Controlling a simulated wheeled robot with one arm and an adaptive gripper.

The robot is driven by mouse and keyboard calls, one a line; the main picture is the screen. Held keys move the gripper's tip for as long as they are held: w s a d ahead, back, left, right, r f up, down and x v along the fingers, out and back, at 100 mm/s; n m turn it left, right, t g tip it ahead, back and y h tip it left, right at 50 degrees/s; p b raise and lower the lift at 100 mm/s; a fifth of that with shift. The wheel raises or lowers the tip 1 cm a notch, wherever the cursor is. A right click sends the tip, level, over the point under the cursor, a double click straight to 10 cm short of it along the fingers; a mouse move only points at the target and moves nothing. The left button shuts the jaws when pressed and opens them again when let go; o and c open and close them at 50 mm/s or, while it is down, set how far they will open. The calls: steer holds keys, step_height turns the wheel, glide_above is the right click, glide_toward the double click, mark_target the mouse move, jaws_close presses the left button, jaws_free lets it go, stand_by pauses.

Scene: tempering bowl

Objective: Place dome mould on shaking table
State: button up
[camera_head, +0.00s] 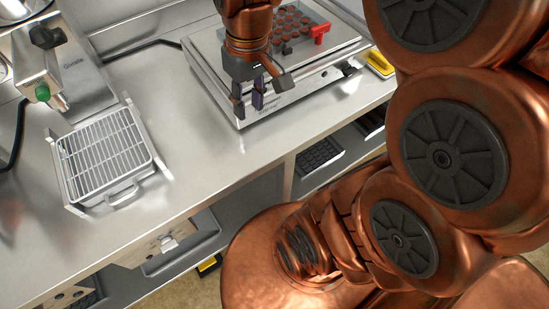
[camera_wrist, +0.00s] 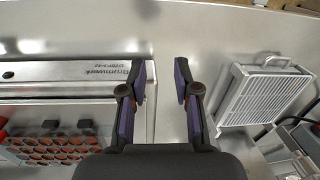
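The shaking table (camera_head: 302,88) is a low metal box at the top centre of the head view. Its labelled front panel (camera_wrist: 60,76) shows at left in the wrist view. The dome mould (camera_head: 290,31), with rows of round reddish-brown cavities and a red grip, lies on top of the shaking table; part of it is hidden behind my arm. It also shows at lower left in the wrist view (camera_wrist: 55,150). My gripper (camera_head: 262,97) is open and empty beside the mould, over the front left part of the table. Its fingers stand apart in the wrist view (camera_wrist: 160,75).
A yellow item (camera_head: 380,62) lies right of the shaking table. The counter (camera_head: 185,125) between rack and table is clear.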

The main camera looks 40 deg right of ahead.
steer(key=s+a+f, duration=0.1)
steer(key=s+f, duration=0.1)
steer(key=s, duration=0.4)
steer(key=s+a+f+g+h, duration=0.1)
steer(key=s+a+f, duration=0.1)
steer(key=s, duration=0.4)
steer(key=shift+f+m, duration=0.3)
steer(key=shift+f, duration=0.4)
steer(key=shift+d, duration=0.1)
